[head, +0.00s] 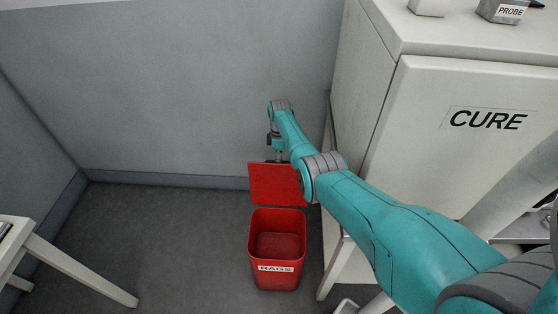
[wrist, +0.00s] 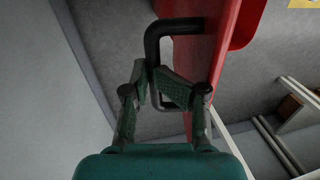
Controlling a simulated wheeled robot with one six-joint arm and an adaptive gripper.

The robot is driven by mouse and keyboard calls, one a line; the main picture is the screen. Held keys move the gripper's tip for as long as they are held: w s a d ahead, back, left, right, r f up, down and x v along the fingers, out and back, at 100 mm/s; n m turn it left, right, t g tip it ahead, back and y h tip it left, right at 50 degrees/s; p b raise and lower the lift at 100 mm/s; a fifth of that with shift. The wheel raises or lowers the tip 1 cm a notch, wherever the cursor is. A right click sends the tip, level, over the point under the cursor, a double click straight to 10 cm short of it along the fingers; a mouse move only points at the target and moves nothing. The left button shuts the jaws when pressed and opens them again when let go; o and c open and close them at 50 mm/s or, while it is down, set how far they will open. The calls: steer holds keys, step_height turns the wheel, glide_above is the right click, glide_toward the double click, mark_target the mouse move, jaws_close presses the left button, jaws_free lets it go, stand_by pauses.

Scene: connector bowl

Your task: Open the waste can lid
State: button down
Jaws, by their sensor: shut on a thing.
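The red waste can (head: 277,275), labelled RAGS, stands on the floor with its mouth uncovered and its inside in view. Its red lid (head: 272,184) stands raised, close to upright, at the can's back edge. In the wrist view the red lid (wrist: 205,62) shows edge-on, with a dark bar handle (wrist: 152,45) on its outer side. My gripper (wrist: 170,88) is shut on this handle. In the head view my gripper (head: 277,157) is at the lid's top edge, partly hidden by my arm.
A white cabinet (head: 455,150) marked CURE stands right of the can. A grey wall (head: 180,90) is behind it. A white table (head: 75,270) is at the lower left. Grey floor (head: 170,240) lies clear between table and can.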

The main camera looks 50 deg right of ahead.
steer(key=shift+s+a+f, duration=0.35)
steer(key=shift+a+f, duration=0.15)
steer(key=shift+f, duration=0.25)
steer(key=c, duration=1.2)
jaws_free()
steer(key=shift+a, duration=0.1)
steer(key=r, duration=0.4)
steer(key=w+d+r, duration=0.1)
steer(key=r, duration=0.3)
steer(key=d+r, duration=0.1)
steer(key=r, duration=0.3)
steer(key=shift+w+d+r, duration=0.25)
steer(key=shift+w, duration=0.1)
